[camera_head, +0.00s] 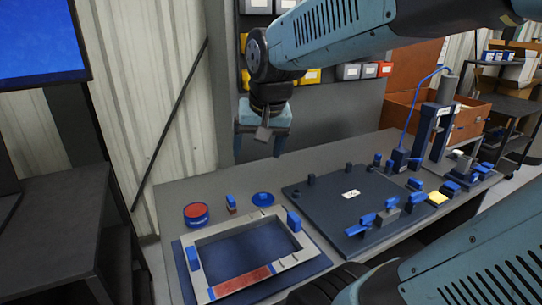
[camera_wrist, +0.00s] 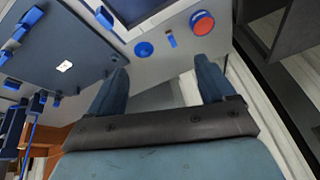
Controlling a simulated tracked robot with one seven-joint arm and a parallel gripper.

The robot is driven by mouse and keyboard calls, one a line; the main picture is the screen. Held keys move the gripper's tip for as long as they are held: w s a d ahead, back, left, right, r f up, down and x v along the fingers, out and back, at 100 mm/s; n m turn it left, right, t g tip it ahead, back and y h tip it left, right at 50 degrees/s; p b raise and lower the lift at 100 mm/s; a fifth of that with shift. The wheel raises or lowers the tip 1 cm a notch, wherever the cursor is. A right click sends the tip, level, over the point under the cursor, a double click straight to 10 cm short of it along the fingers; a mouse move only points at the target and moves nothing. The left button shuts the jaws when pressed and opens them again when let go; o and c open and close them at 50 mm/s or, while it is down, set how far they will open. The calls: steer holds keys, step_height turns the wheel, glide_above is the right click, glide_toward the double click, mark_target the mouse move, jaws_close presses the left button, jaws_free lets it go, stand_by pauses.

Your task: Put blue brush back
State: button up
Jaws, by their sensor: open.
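A small blue item with a pale and reddish lower part, likely the blue brush (camera_head: 231,203), stands on the grey bench between a red-topped blue tin and a round blue dish. It also shows small in the wrist view (camera_wrist: 171,40), beyond my fingertips. The round blue dish (camera_head: 263,199) lies just right of it. My gripper (camera_head: 258,150) is open and empty, pointing down above the back of the bench, apart from everything. In the wrist view my gripper (camera_wrist: 160,68) has its two fingers wide apart with nothing between them.
The red-topped tin (camera_head: 196,216) stands at left. A pale rectangular frame (camera_head: 204,283) on a blue mat lies in front. A dark plate (camera_head: 318,208) with pegs and blue clamps lies right. A blue-cabled post stands farther right. Bins hang behind my gripper.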

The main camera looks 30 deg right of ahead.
steer(key=s+n+t, duration=0.1)
steer(key=s+n, duration=0.2)
steer(key=s, duration=0.3)
steer(key=shift+s+r+n, duration=0.3)
steer(key=shift+s, duration=0.1)
